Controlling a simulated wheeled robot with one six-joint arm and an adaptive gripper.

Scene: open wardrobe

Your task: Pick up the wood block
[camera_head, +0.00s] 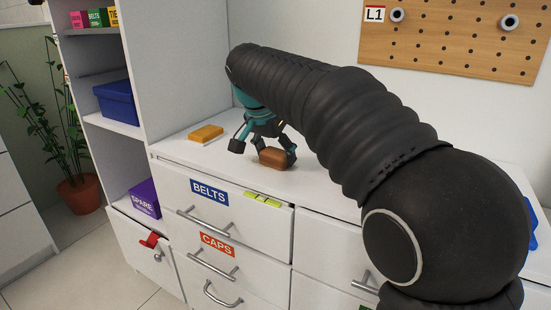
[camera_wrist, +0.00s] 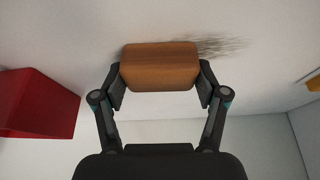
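The wood block (camera_head: 273,158) is a brown block with rounded edges, resting on the white top of the drawer unit. It also shows in the wrist view (camera_wrist: 160,66), at the top centre between my fingertips. My gripper (camera_head: 264,151) is down at the block, with its fingers spread. In the head view one finger is close against the block's right end, and a gap shows between the other finger and the block. In the wrist view my gripper (camera_wrist: 160,84) has a finger beside each end; exact contact is hard to tell.
An orange-yellow block (camera_head: 206,133) lies left on the top. A red box (camera_wrist: 38,104) shows in the wrist view; my arm may hide it in the head view. A shelf unit (camera_head: 175,80) stands left and a pegboard (camera_head: 455,40) behind.

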